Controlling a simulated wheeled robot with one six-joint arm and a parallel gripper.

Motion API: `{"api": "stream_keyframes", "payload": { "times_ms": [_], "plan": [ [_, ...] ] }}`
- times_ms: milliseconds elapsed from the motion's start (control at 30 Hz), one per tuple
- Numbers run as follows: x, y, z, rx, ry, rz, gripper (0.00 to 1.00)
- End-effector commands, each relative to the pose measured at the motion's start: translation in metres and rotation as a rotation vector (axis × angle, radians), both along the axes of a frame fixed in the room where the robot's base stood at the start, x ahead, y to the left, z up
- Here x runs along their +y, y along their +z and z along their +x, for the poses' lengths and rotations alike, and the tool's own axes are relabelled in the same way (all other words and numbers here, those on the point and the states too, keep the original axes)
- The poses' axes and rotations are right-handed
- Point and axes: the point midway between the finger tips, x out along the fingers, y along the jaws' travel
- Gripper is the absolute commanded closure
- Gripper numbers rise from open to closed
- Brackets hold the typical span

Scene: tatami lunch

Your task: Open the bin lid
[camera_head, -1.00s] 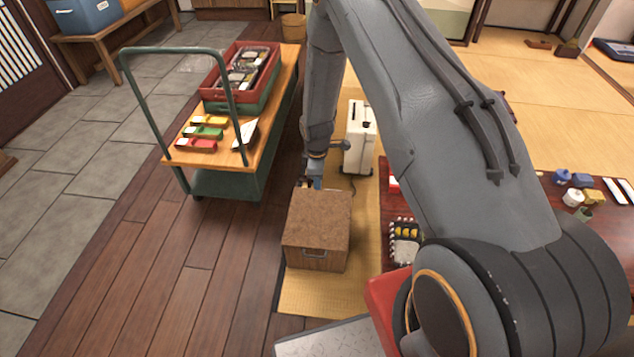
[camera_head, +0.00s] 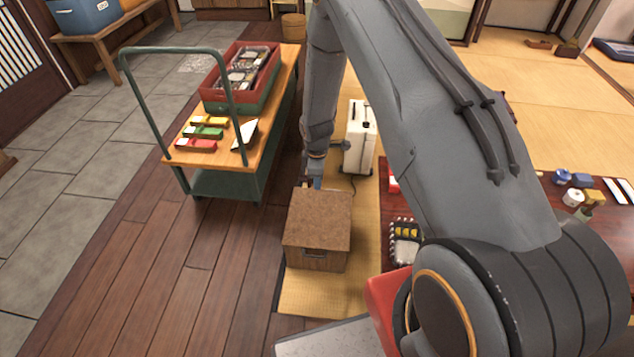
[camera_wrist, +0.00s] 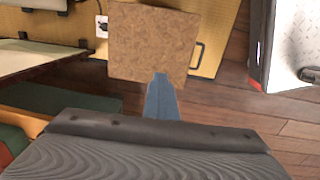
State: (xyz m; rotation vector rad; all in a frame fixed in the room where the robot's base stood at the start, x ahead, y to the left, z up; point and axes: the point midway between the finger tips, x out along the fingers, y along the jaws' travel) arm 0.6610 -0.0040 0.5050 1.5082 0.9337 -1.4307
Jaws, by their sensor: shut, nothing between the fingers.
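A brown box-shaped bin (camera_head: 315,258) stands on the straw-coloured mat, with a dark handle on its near side. Its flat cork-like lid (camera_head: 320,218) lies over the top and looks closed. The lid also shows in the wrist view (camera_wrist: 150,42), with the handle (camera_wrist: 197,55) to its right. My gripper (camera_head: 312,185) is shut and empty, pointing down at the bin's far edge. In the wrist view its blue fingers (camera_wrist: 160,85) overlap the lid's lower edge. I cannot tell whether they touch it.
A green-framed trolley (camera_head: 228,185) with a red crate (camera_head: 212,95) and small coloured boxes stands at left. A white case (camera_head: 358,140) stands just behind the bin. A low dark red table (camera_head: 535,250) is at right. Plank floor is clear at front left.

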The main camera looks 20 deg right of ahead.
Motion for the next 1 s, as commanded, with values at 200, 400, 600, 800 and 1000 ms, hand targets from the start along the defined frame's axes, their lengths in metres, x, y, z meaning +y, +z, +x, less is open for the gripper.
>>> {"api": "stream_keyframes", "payload": {
  "times_ms": [200, 400, 600, 800, 1000],
  "plan": [
    [0.000, 0.000, 0.000, 0.000, 0.000, 0.000, 0.81],
    [0.000, 0.000, 0.000, 0.000, 0.000, 0.000, 0.72],
    [0.000, 0.003, 0.000, -0.001, 0.000, 0.000, 0.72],
    [0.001, 0.027, -0.001, -0.001, 0.000, 0.001, 0.72],
    [0.002, 0.058, -0.003, -0.002, 0.000, 0.000, 0.72]
  ]
}}
